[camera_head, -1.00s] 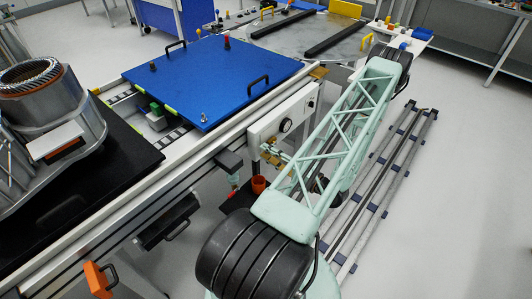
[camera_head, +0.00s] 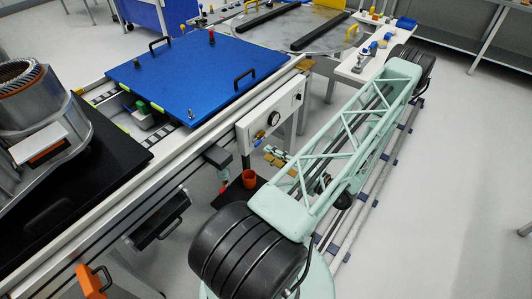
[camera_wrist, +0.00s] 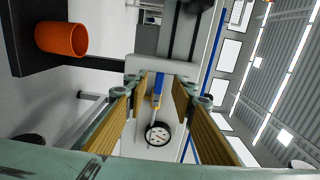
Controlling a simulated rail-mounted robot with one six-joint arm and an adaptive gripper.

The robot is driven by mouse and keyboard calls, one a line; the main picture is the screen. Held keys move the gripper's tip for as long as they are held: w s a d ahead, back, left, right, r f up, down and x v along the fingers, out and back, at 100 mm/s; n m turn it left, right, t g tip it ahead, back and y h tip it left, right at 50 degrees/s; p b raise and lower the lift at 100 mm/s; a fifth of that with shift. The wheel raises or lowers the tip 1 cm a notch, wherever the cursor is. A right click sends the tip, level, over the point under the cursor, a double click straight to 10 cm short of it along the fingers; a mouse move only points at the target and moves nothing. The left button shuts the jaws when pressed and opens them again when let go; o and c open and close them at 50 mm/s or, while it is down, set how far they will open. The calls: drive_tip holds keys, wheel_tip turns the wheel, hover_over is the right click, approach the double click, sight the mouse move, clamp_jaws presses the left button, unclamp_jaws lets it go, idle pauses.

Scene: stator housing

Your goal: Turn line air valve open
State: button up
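The line air valve (camera_head: 259,137) is a small yellow fitting with a blue lever on the white front panel (camera_head: 247,131). In the wrist view, the valve's blue lever (camera_wrist: 158,82) shows near the middle of the picture, with its yellow body just below. My gripper (camera_wrist: 159,97) is open, with brown-padded fingers left and right of the lever in the picture. No pad visibly touches it. In the head view, my gripper (camera_head: 273,157) is just below and in front of the panel, apart from the valve.
An orange cup (camera_head: 249,178) stands on a dark shelf left of my gripper. A blue plate (camera_head: 190,75) lies on the conveyor. Floor at right is open.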

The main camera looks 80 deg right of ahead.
drive_tip(key=shift+v, duration=1.9)
